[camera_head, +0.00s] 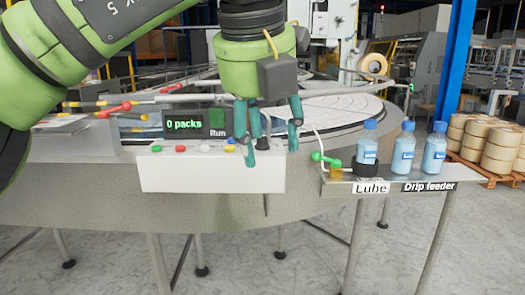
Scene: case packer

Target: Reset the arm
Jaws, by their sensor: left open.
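My left arm, green and black, comes in from the upper left. Red, yellow, green and blue buttons sit along the panel's top. A display (196,123) behind it reads "0 packs" and "Run". My right gripper does not show.
A shelf (425,174) marked "Lube" and "Drip feeder" holds blue bottles (404,150), one in a black holder. A green-handled valve (325,158) sits beside them. A round conveyor table (340,108) lies behind the panel. Stacked rolls (500,150) on a pallet stand at right.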

